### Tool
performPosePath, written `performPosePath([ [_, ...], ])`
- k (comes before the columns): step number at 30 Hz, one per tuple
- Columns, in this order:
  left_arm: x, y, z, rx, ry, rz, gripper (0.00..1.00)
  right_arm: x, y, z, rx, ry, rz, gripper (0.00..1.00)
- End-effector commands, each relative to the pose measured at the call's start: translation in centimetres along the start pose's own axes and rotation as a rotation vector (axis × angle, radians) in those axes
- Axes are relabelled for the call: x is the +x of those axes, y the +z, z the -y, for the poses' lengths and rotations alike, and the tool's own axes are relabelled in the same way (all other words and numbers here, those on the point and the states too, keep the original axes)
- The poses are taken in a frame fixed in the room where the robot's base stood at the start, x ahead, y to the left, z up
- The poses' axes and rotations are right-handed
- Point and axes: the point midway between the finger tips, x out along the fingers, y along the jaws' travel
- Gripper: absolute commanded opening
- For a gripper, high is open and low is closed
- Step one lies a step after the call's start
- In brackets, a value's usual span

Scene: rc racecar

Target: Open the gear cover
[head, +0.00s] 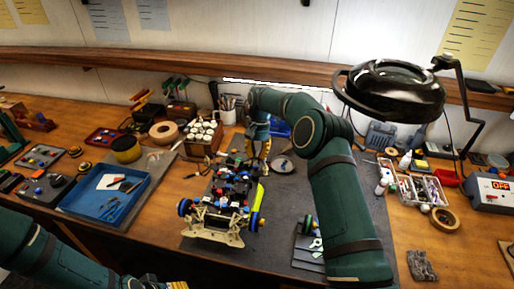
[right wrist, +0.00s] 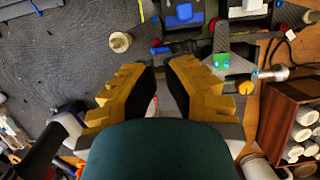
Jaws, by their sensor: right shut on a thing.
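The racecar (head: 232,190) stands on the dark mat, its tan front end facing me. It has a black chassis with blue, red and white parts. My right gripper (head: 260,148) reaches down at the car's far end. In the right wrist view its yellow fingers (right wrist: 165,72) are close together at the car's edge, by a dark bar with a blue end (right wrist: 175,48). They are shut on a small dark part, which seems to be the gear cover; the fingers mostly hide it. My left gripper (head: 165,284) shows only as yellow bits at the bottom edge.
A blue tray (head: 75,205) with tools lies at the left. A wooden box of white-topped bottles (head: 203,136) stands close left of the right gripper. A black lamp (head: 395,85) overhangs the right.

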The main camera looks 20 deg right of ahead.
Motion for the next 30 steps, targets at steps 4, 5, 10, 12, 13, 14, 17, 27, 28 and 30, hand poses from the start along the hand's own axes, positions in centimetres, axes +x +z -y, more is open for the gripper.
performPosePath([
  [4, -1.58, -0.25, -0.6, 0.002, 0.001, 0.001, 0.52, -0.52, -0.32, -0.03, 0.005, 0.0, 0.057, 0.0],
  [5, -1.65, -0.26, -0.63, 0.002, 0.001, 0.001, 0.52, -0.52, -0.4, -0.02, 0.006, -0.001, 0.066, 0.0],
  [10, -1.82, -0.28, -0.69, 0.002, 0.002, 0.001, 0.52, -0.62, -0.81, -0.08, 0.011, -0.001, 0.107, 0.0],
  [12, -1.83, -0.29, -0.69, 0.002, 0.002, 0.001, 0.52, -0.67, -0.91, -0.12, 0.013, 0.0, 0.122, 0.0],
  [13, -1.82, -0.29, -0.69, 0.002, 0.002, 0.001, 0.52, -0.67, -0.93, -0.1, 0.013, 0.0, 0.128, 0.0],
  [14, -1.83, -0.29, -0.69, 0.002, 0.002, 0.001, 0.52, -0.68, -0.91, -0.1, 0.012, 0.0, 0.136, 0.0],
  [17, -1.82, -0.29, -0.69, 0.002, 0.002, 0.001, 0.52, -0.8, -0.91, -0.13, 0.01, -0.001, 0.153, 0.0],
  [27, -1.82, -0.29, -0.7, 0.002, 0.002, 0.001, 0.52, -1.0, -0.42, -0.12, 0.0, -0.001, 0.194, 0.0],
  [28, -1.82, -0.29, -0.7, 0.002, 0.002, 0.001, 0.52, -1.0, -0.4, -0.12, -0.001, -0.001, 0.195, 0.0],
  [30, -1.82, -0.29, -0.7, 0.002, 0.002, 0.001, 0.52, -1.01, -0.38, -0.12, -0.001, 0.0, 0.196, 0.12],
])
